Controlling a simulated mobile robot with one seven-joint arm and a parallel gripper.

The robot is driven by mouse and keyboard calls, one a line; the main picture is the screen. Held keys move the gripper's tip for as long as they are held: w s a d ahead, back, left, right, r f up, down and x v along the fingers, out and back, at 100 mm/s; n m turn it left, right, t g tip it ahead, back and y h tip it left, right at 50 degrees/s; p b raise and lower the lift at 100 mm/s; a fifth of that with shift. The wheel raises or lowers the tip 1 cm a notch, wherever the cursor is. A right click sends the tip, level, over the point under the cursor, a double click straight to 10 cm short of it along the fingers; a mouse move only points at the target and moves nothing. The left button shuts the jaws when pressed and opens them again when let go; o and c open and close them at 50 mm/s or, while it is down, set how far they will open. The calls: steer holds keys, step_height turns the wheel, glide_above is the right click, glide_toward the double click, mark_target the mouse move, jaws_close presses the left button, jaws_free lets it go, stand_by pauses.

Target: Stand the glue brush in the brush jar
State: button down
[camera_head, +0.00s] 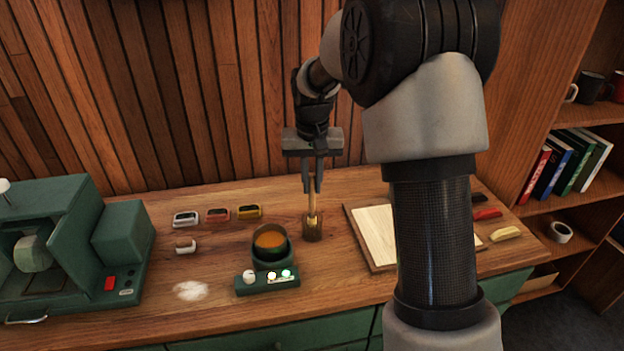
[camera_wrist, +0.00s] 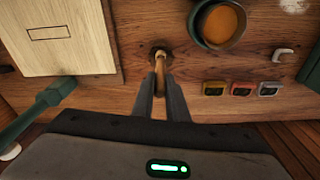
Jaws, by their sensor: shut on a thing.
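The glue brush (camera_head: 311,205) has a wooden handle and hangs roughly upright in my gripper (camera_head: 312,187), which is shut on the upper handle.
A glue pot (camera_head: 270,244) on a green heater stands left of the jar. A pale wooden board (camera_head: 376,236) lies to the right, partly behind my arm. Several small tuners (camera_head: 217,215) sit behind the pot. A green machine (camera_head: 70,250) fills the far left.

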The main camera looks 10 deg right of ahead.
steer(key=shift+f, duration=0.55)
steer(key=c, duration=1.7)
jaws_free()
steer(key=shift+o, duration=0.2)
step_height(320, 180, up, 17)
steer(key=s, duration=0.2)
steer(key=shift+a+r+p, duration=0.2)
steer(key=shift+p, duration=0.1)
